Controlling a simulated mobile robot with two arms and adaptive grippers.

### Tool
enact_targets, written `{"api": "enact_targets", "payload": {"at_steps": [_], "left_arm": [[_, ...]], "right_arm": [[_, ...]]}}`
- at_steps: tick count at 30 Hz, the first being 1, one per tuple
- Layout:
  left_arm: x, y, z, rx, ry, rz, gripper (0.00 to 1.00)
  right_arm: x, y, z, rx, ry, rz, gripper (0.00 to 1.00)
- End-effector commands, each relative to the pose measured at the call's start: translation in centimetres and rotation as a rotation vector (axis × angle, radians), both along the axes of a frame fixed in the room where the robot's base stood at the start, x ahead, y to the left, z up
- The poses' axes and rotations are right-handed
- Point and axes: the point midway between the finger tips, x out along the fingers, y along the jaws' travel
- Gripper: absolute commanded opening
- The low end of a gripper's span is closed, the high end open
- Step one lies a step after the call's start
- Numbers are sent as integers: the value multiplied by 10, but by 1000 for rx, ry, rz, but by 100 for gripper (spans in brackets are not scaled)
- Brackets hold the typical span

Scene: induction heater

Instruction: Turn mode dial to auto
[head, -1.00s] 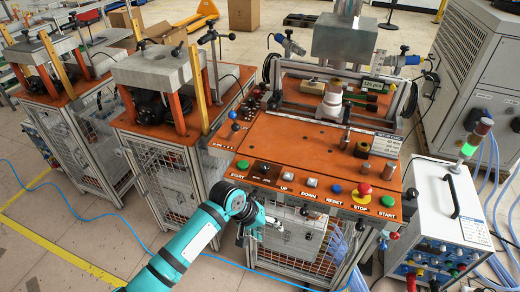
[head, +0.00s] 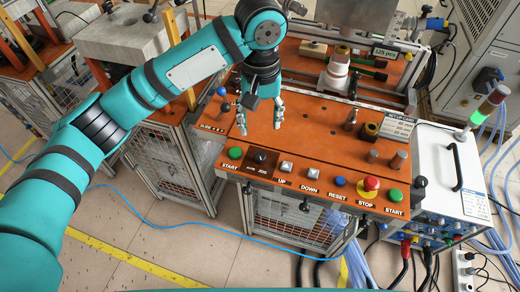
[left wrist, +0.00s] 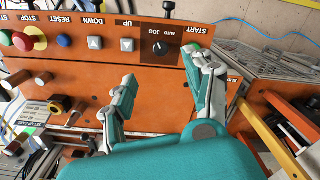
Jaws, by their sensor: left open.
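The mode dial (head: 261,157) is a black knob on a dark plate, labelled AUTO and JOG, on the front strip of the orange panel. It also shows in the left wrist view (left wrist: 160,49), upside down, with a small white mark; I cannot tell which label the mark points to. My left gripper (head: 260,126) is open and empty, pointing down over the panel just behind the dial in the head view. In the left wrist view its fingertips (left wrist: 160,67) stand apart on either side of the dial's line, not touching it. My right gripper is not in view.
A green START button (head: 235,153) lies left of the dial. The UP button (head: 286,167), DOWN button (head: 312,173) and a red STOP button (head: 371,185) lie to its right. A blue-tipped lever (head: 222,91) and short metal posts (head: 398,159) rise from the panel.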

Motion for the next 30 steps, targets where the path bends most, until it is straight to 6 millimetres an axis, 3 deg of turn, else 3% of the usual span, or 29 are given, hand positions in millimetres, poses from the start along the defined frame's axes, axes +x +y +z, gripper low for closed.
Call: {"api": "enact_targets", "payload": {"at_steps": [4, 12, 15, 21, 30], "left_arm": [[0, 1, -33, 2, 2, 2, 53], [0, 1, -90, 1, 1, 1, 53], [0, 1, -106, 0, -1, 1, 53], [1, 1, -126, -1, -1, 0, 53], [1, 1, -129, -2, -3, -1, 53]], "right_arm": [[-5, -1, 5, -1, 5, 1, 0], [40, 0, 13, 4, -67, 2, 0], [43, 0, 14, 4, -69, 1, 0], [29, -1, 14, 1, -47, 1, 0], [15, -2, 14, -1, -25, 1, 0]]}}
